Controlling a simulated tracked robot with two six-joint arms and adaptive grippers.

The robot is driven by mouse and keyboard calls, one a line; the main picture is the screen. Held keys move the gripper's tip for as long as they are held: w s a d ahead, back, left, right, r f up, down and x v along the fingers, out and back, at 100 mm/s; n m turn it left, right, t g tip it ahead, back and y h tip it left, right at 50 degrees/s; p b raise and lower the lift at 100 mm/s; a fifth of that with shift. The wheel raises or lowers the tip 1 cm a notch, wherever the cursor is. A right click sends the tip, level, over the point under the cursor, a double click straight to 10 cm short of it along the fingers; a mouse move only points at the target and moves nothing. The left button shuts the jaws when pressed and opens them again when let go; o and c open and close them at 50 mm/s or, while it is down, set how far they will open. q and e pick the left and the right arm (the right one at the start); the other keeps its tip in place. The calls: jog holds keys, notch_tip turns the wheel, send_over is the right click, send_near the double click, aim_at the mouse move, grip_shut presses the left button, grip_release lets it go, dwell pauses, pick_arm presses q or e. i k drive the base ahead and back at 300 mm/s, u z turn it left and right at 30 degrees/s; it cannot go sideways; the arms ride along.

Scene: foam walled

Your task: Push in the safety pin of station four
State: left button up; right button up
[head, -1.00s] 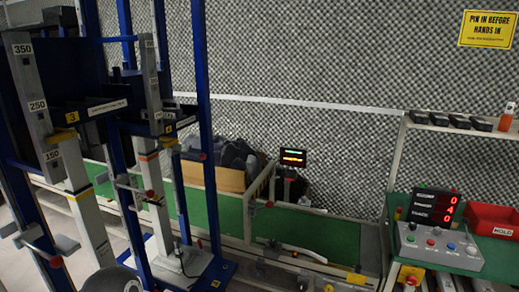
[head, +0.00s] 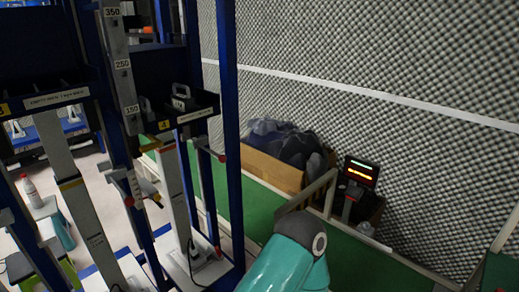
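The station with a yellow label reading 4 (head: 164,125) stands left of centre in the head view, a tall blue frame (head: 229,120) with a grey upright and a white base plate. A grey rod with a red end (head: 222,158) sticks out on its right side below the shelf. Another red end (head: 129,201) shows lower left on a grey bracket. I cannot tell which is the safety pin or how far it is in. A teal link of my arm covers the bottom middle. Neither gripper is in view.
A scale post marked 350, 250 and 150 (head: 122,65) stands in front. A cardboard box (head: 271,171) with dark foam lies behind. A lit display (head: 361,173) stands right of it. A bottle (head: 30,188) is far left. The green strip (head: 360,262) on the right looks clear.

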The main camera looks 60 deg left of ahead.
aim_at(222, 158)
jog(key=u, duration=0.4)
jog(key=i, duration=1.1)
jog(key=u, duration=1.2)
jog(key=i, duration=0.25)
jog(key=u, duration=0.05)
jog(key=k, duration=0.65)
jog(key=u, duration=0.25)
jog(key=i, duration=0.65)
jog(key=z, duration=0.15)
